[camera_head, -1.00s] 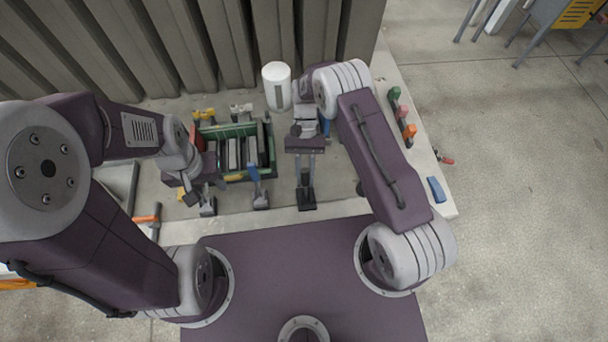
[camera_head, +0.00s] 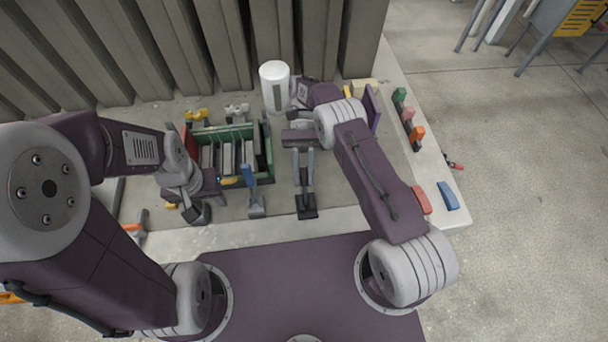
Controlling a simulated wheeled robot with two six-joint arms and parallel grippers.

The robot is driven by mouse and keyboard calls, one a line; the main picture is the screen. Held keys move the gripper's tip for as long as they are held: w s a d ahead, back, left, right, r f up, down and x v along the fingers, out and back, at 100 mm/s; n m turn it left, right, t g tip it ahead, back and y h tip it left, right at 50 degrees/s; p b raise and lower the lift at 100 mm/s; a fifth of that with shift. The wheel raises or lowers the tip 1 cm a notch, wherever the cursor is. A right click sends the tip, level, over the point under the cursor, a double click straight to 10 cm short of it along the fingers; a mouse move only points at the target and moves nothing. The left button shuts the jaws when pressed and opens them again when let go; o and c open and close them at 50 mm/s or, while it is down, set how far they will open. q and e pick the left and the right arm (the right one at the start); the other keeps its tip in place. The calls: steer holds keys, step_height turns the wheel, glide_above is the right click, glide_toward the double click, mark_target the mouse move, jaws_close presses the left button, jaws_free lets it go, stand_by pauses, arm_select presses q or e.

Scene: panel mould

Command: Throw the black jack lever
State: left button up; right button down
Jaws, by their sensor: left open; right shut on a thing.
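The black jack lever (camera_head: 306,207) stands on the concrete bench in front of my base, with its dark foot nearest me. My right gripper (camera_head: 304,176) comes down from above and is shut on it; the jaws and wrist hide most of its upper part. My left gripper (camera_head: 208,198) is open at the left, beside a grey and black jack foot (camera_head: 201,214), and I cannot tell whether they touch. A jack with a blue lever (camera_head: 248,177) stands upright between the two grippers.
A green crate (camera_head: 262,140) with grey slabs lies behind the blue lever. A white cylinder (camera_head: 273,84) stands at the back by ribbed panels. Green, pink and orange blocks (camera_head: 417,132) line the right side. A blue block (camera_head: 448,195) lies near the bench's right edge.

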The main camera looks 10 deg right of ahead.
mark_target(304, 172)
steer(key=shift+f, duration=0.1)
steer(key=c, duration=1.3)
jaws_free()
steer(key=shift+o, duration=0.2)
step_height(304, 172, up, 4)
steer(key=p, duration=0.3)
steer(key=shift+s+d+r+p, duration=0.1)
steer(key=shift+s+r+p, duration=0.05)
steer(key=shift+r+p, duration=0.3)
steer(key=s+d+r, duration=0.6)
steer(key=s+d, duration=0.1)
steer(key=d, duration=0.1)
steer(key=shift+s+d+b, duration=0.25)
steer(key=shift+d+b, duration=0.1)
steer(key=shift+b, duration=0.1)
